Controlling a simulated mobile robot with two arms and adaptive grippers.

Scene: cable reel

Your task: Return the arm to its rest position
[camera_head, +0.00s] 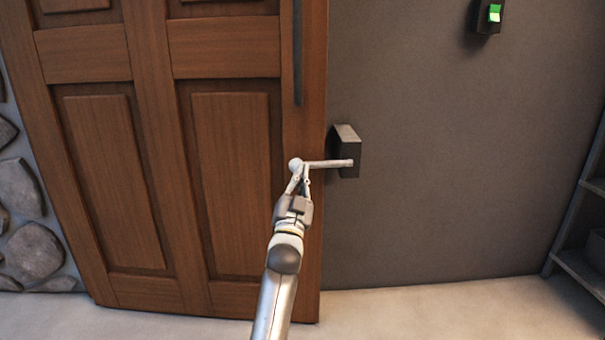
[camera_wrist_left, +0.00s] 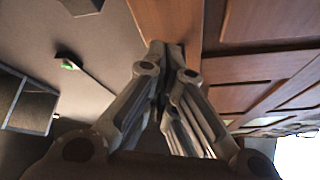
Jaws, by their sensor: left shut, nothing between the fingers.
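My left gripper (camera_head: 301,174) reaches up from the bottom of the head view. Its fingers are shut with nothing between them. In the left wrist view its two fingers (camera_wrist_left: 163,50) meet at the tips in front of the wood. A pale lever with a round knob (camera_head: 330,163) sticks out to the left from a dark box (camera_head: 347,148) on the grey wall. The fingertips are just below the knob end in the head view; I cannot tell if they touch it. My right gripper is not in view.
A brown panelled wooden door (camera_head: 230,160) with a dark vertical bar (camera_head: 298,55) stands behind the gripper. A small dark device with a green part (camera_head: 494,13) is on the wall at upper right. A dark shelf (camera_head: 582,270) stands at the right edge. The pale floor (camera_head: 430,315) shows clear.

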